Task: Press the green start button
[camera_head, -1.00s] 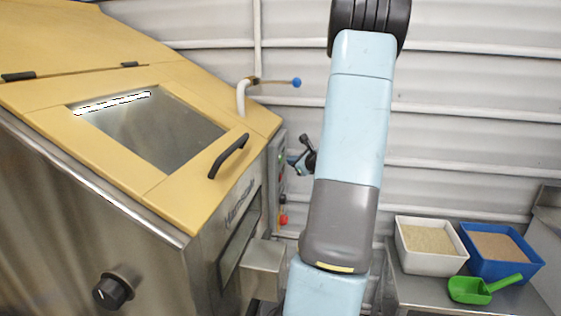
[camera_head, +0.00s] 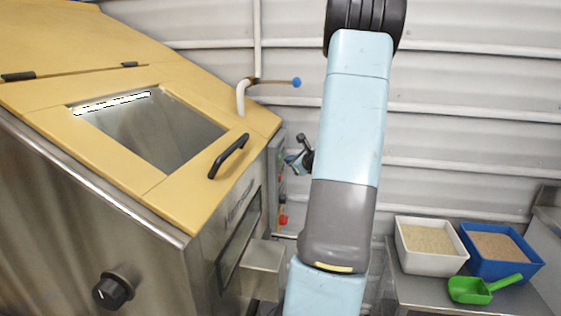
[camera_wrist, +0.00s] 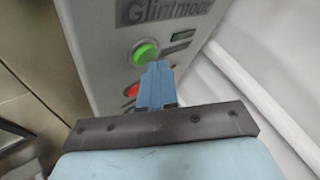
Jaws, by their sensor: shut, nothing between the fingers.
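The green start button (camera_wrist: 145,52) is a round, domed button in a metal ring on the grey control panel (camera_wrist: 103,50), seen in the wrist view. My gripper (camera_wrist: 157,67) is shut and empty. Its blue fingertips appear just below and right of the green button in the picture. I cannot tell whether they touch the panel. A red button (camera_wrist: 132,90) below is partly hidden by my fingers. In the head view, my gripper (camera_head: 291,159) is small beside the panel's edge (camera_head: 276,160), and the green button cannot be made out.
The steel hopper with a yellow lid (camera_head: 70,70) fills the left. A red knob (camera_head: 283,220) sits low on the panel side. On the right, a steel table (camera_head: 430,290) bears a white bin (camera_head: 433,262), a blue bin (camera_head: 505,270) and a green scoop (camera_head: 470,291).

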